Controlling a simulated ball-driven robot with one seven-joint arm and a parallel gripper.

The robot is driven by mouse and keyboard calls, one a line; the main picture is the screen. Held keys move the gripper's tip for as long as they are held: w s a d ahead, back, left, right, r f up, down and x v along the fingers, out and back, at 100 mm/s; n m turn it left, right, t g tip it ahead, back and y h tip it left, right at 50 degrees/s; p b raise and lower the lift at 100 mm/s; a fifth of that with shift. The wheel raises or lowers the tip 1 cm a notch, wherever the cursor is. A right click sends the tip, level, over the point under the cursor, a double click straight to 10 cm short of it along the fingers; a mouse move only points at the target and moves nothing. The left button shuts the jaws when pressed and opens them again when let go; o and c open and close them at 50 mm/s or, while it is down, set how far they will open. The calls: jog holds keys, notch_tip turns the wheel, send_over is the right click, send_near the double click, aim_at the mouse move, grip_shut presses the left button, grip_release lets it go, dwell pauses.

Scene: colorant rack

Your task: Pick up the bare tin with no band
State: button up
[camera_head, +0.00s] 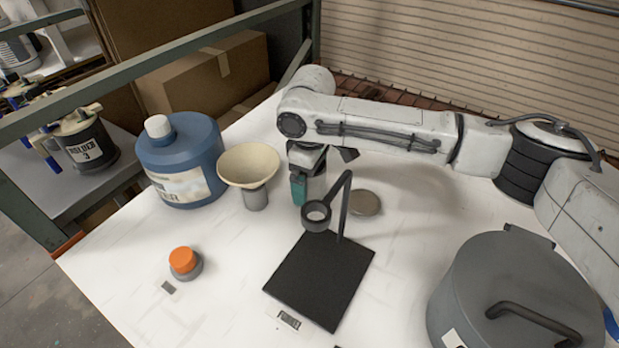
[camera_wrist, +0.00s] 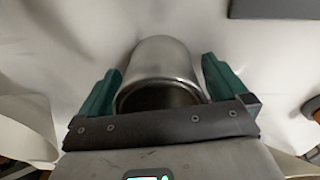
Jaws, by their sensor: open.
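A plain metallic tin (camera_wrist: 162,58) with no band showing stands between the two green fingers of my gripper (camera_wrist: 162,70) in the wrist view. Its near end shows a dark opening inside a shiny rim. The fingers are open, one on each side, with a gap to the tin on both sides. In the head view my gripper (camera_head: 303,188) points down at the table behind the black stand, with one green finger visible. A grey cylinder side (camera_head: 317,184) shows just right of that finger, mostly hidden by the gripper.
A black stand with a ring arm (camera_head: 320,280) is close in front. A cream funnel (camera_head: 248,165) and blue jug (camera_head: 181,165) are left. A flat round disc (camera_head: 364,202) lies right. An orange-topped button (camera_head: 183,260) and large grey pot (camera_head: 515,290) stand nearer.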

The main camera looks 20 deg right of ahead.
jog(key=c, duration=1)
